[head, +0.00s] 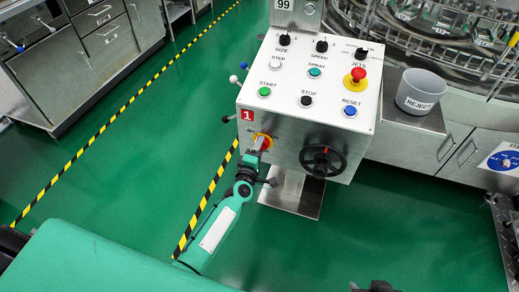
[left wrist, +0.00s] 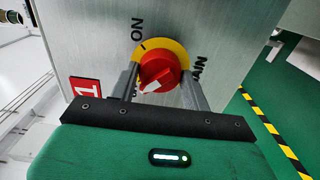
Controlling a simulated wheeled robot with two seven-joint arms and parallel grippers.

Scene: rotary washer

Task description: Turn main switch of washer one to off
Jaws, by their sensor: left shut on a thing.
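The main switch is a red knob on a yellow disc (left wrist: 158,70), low on the front left of the washer's control box. It also shows in the head view (head: 263,140). A red label "1" (head: 247,115) is above and left of it. In the wrist view its white pointer aims to the lower left; "ON" is printed at the upper left. Lettering near the left finger is mostly hidden. My left gripper (left wrist: 160,88) is shut on the red knob, one finger on each side. A dark part at the bottom edge, perhaps my right gripper (head: 376,286), is mostly cut off.
The control box (head: 310,75) carries buttons, knobs and a red emergency stop (head: 358,75). A black handwheel (head: 323,161) is right of the switch. A grey "REJECT" bin (head: 420,91) stands further right. The green floor at left is open, crossed by striped tape.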

